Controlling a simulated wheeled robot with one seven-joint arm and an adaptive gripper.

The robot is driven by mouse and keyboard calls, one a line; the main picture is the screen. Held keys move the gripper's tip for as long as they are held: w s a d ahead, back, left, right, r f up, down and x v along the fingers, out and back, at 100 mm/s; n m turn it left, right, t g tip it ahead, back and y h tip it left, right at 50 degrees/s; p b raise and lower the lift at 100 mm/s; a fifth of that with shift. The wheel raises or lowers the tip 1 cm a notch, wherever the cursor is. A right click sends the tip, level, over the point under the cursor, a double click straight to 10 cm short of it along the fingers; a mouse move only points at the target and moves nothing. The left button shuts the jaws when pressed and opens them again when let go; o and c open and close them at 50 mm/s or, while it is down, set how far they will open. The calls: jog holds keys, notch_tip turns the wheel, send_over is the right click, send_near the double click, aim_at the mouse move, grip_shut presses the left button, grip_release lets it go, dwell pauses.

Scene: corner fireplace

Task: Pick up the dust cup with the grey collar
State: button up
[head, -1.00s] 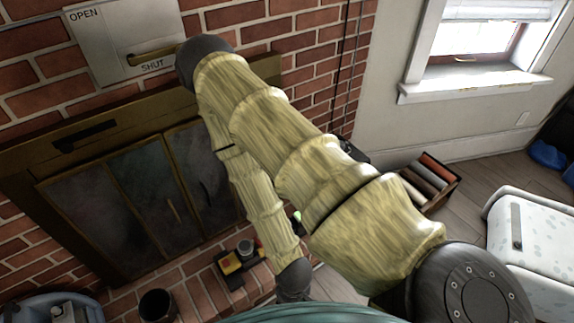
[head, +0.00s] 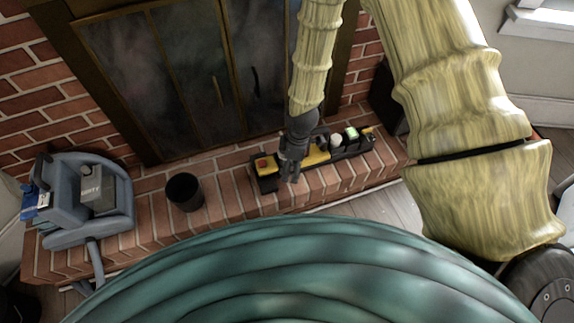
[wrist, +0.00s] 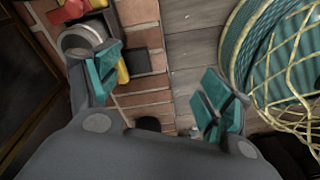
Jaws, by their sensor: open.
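A cup with a round grey collar (wrist: 82,40) shows at the upper left of the wrist view, beside a red piece (wrist: 68,11) and a yellow piece (wrist: 122,68). My gripper (wrist: 160,88) is open, with teal pads on its fingers. One finger overlaps the lower edge of the cup in that view; I cannot tell whether they touch.
A pale-topped cup (head: 335,140) and a green-topped one (head: 350,133) stand farther right on the rack. A black bin (head: 184,192) and a grey-blue vacuum (head: 85,200) stand to the left. The fireplace doors (head: 190,75) rise close behind. Hearth brick between bin and rack is clear.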

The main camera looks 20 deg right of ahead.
jog(key=w+n+b, duration=0.2)
jog(key=w, duration=0.2)
jog(key=w+d+n+h+b, duration=0.1)
jog(key=w+n+b, duration=0.1)
jog(key=w, duration=0.2)
jog(key=w+r+n+b, duration=0.1)
jog(key=w+n+b, duration=0.1)
jog(key=w, duration=0.2)
jog(key=shift+d+n+b, duration=0.15)
jog(key=shift+n+b, duration=0.25)
notch_tip(320, 180, down, 5)
jog(key=shift+f+b, duration=0.15)
jog(key=shift+b, duration=0.5)
jog(key=shift+d+f+b, duration=0.15)
jog(key=shift+f+b, duration=0.4)
jog(key=shift+f, duration=0.75)
jog(key=shift+d+f+b, duration=0.1)
jog(key=shift+f+b, duration=0.45)
jog(key=shift+f, duration=0.75)
jog(key=c, duration=1.1)
